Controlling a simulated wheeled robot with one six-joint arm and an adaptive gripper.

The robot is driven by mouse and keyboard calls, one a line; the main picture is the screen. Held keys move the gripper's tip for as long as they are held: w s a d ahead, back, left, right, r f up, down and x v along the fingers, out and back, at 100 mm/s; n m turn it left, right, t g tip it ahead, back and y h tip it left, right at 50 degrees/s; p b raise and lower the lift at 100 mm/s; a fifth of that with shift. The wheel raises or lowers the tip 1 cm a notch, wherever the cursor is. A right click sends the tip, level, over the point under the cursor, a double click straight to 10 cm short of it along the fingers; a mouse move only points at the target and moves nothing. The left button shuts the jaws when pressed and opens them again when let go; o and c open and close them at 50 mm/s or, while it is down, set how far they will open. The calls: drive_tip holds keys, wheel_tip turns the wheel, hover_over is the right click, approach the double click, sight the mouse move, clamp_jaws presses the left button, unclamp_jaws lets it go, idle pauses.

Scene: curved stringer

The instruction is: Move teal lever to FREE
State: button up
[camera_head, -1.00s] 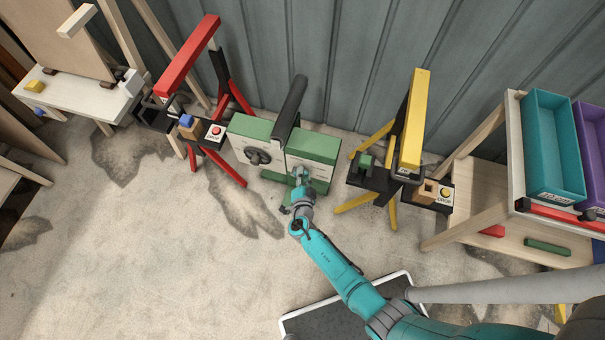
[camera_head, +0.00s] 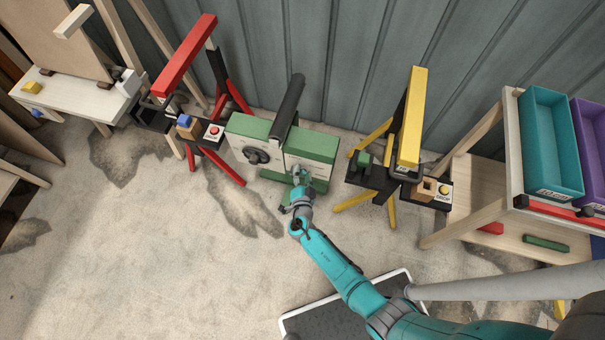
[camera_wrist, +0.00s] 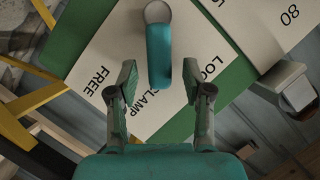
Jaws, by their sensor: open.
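The teal lever (camera_wrist: 158,52) shows in the wrist view, hanging from a round grey pivot on a white label plate. Its free end lies between my gripper's two fingers (camera_wrist: 159,84), with a gap on each side. My gripper is open. FREE (camera_wrist: 92,80) is printed left of the lever, LOCK (camera_wrist: 213,67) to its right, and CLAMP below it. The lever points down between the two words. In the head view my gripper (camera_head: 299,175) is at the front of the green machine (camera_head: 312,145) and hides the lever there.
A dark handwheel (camera_head: 256,156) sits on the machine's left part. A red stand (camera_head: 186,55) is to the left, a yellow stand (camera_head: 413,115) to the right. A bench with a teal bin (camera_head: 552,140) stands farther right. The floor in front is clear.

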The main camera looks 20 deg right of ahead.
drive_tip(key=v, duration=1.1)
drive_tip(key=shift+s, duration=0.35)
drive_tip(key=shift+c, duration=0.2)
